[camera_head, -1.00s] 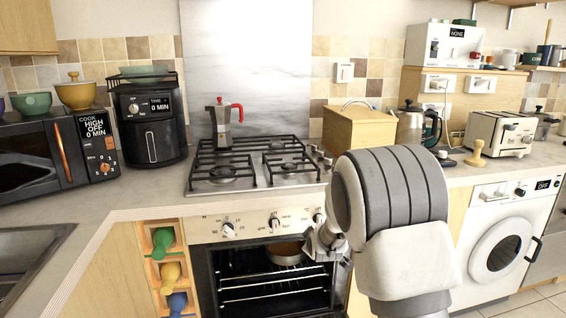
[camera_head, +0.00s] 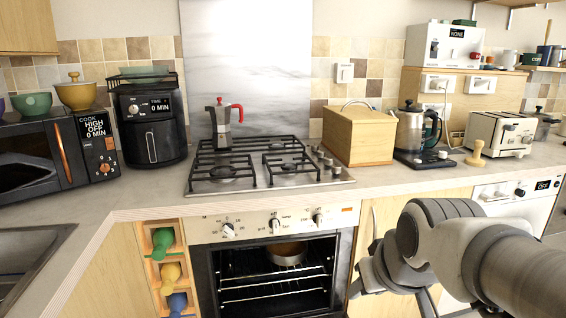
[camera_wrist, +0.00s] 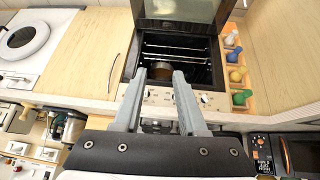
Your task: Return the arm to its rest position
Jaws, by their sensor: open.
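My gripper (camera_head: 364,282) is in front of the cupboard door just right of the open oven (camera_head: 272,275), apart from it, with my arm reaching in from the lower right. In the wrist view, my gripper (camera_wrist: 160,76) shows two parted grey fingers with nothing held between them. That view is upside down, and the open oven (camera_wrist: 178,55) lies beyond the fingertips. A round pan (camera_head: 287,254) sits on the oven's upper rack. It is partly seen between the fingers in the wrist view.
The hob (camera_head: 265,165) carries a moka pot (camera_head: 222,125). A wooden box (camera_head: 358,136), a kettle (camera_head: 412,130) and a toaster (camera_head: 497,135) stand along the counter. The oven door (camera_wrist: 178,8) hangs open. A washing machine (camera_head: 510,205) is partly hidden behind my arm.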

